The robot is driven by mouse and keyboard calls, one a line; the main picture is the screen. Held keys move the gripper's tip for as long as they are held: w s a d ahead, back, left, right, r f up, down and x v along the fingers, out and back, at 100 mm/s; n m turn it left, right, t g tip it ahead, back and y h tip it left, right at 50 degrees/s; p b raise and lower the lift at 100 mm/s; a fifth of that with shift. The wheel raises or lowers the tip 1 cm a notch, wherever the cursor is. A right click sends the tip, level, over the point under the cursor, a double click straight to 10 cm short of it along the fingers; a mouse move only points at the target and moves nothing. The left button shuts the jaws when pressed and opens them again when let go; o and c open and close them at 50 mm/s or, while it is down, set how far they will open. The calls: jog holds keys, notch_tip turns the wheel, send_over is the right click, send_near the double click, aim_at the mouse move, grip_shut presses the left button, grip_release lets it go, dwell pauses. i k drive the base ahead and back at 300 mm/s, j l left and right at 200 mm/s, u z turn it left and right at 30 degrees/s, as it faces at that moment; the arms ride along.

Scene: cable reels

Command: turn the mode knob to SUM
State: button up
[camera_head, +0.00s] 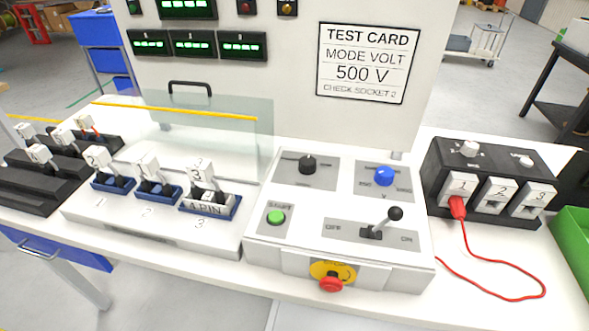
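A black rotary knob (307,164) sits on a grey plate at the upper left of the white sloped control box (262,250). Labels around it are too small to read, so I cannot tell its setting or SUM. A blue knob (384,176) sits on the plate to its right, with small voltage-like markings. The test card (367,62) on the upright panel reads MODE VOLT, 500 V, CHECK SOCKET, with the last character unclear. My gripper is not in view.
The box also has a green start button (276,217), a black-balled OFF/ON lever (395,214) and a red emergency button (332,284). A clear hinged cover (215,135) stands at left. A red cable (500,297) lies at right by the black socket box (438,170).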

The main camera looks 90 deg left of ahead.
aim_at(307, 164)
jog(key=u, duration=1.6)
